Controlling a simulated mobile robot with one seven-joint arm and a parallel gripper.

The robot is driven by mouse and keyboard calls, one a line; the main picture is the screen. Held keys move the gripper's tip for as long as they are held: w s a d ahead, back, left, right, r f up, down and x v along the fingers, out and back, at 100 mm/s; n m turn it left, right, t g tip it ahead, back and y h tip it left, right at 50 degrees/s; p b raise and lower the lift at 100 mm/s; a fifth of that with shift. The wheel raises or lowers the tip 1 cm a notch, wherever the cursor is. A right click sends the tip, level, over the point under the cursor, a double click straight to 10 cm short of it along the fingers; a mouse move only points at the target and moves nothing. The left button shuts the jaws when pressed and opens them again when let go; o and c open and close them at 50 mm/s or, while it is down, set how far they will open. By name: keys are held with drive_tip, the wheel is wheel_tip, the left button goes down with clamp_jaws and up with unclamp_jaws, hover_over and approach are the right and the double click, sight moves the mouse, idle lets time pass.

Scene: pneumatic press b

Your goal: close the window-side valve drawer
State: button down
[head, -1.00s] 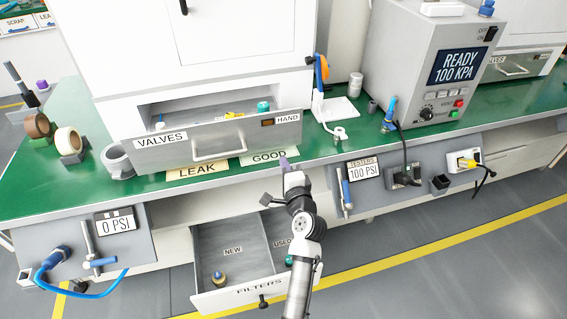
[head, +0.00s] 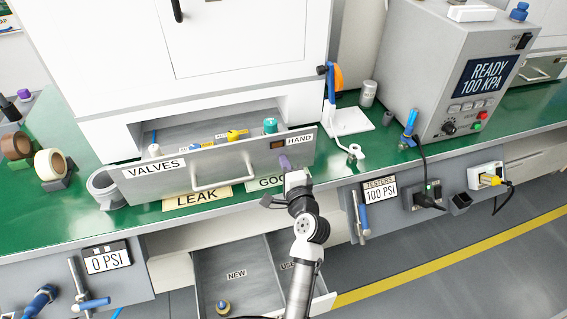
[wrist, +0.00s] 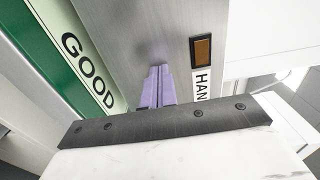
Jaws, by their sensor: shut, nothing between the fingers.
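A grey valve drawer (head: 235,165) labelled VALVES and HAND stands pulled out of the white cabinet above the green bench. It has a bar handle (head: 222,178) in front, and several small valve parts, one yellow (head: 236,134) and one teal (head: 270,126), show inside. My gripper (head: 284,163) is at the right part of this drawer's front, below the HAND label. In the wrist view its purple fingers (wrist: 160,88) are together and empty, pointing at the grey front; I cannot tell whether they touch. A second VALVES drawer (head: 541,69) shows at the far right.
A filters drawer (head: 237,262) is open low in front of the bench, beneath my arm. LEAK (head: 197,198) and GOOD labels lie under the valve drawer's front. A tape roll (head: 51,164) stands left, a white stand (head: 345,121) and grey tester (head: 445,75) right.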

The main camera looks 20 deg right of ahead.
drive_tip(key=shift+r, duration=0.1)
idle(0.3)
drive_tip(key=shift+w, duration=0.6)
drive_tip(key=w+b, duration=0.2)
drive_tip(key=w, duration=1.6)
drive_tip(key=shift+w, duration=0.15)
drive_tip(key=shift+s, duration=0.2)
